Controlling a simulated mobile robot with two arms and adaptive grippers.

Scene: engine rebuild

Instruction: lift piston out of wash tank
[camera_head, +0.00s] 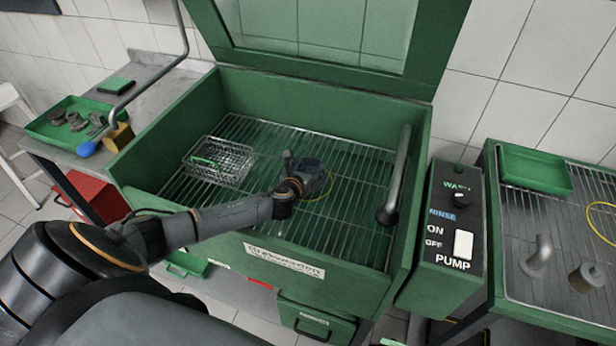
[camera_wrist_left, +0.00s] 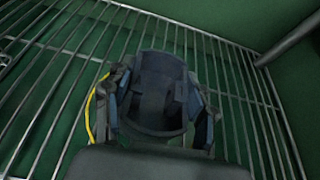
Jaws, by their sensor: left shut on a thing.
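The green wash tank (camera_head: 330,88) stands open in the middle of the head view, with a wire rack (camera_head: 345,160) inside. My left arm reaches over its front wall. My left gripper (camera_head: 297,180) is inside the tank over the rack. It is shut on the piston (camera_head: 310,172), a dark grey-blue cylinder. In the left wrist view the piston (camera_wrist_left: 160,92) sits between the two fingers, its hollow opening toward the camera. I cannot tell whether the piston touches the rack. My right gripper is not in view.
A wire basket (camera_head: 219,161) sits on the rack to the left. A grey pipe (camera_head: 398,175) stands at the tank's right side. A yellow ring (camera_head: 327,190) shows beside the piston. The pump control box (camera_head: 447,225) is right of the tank. The lid is raised.

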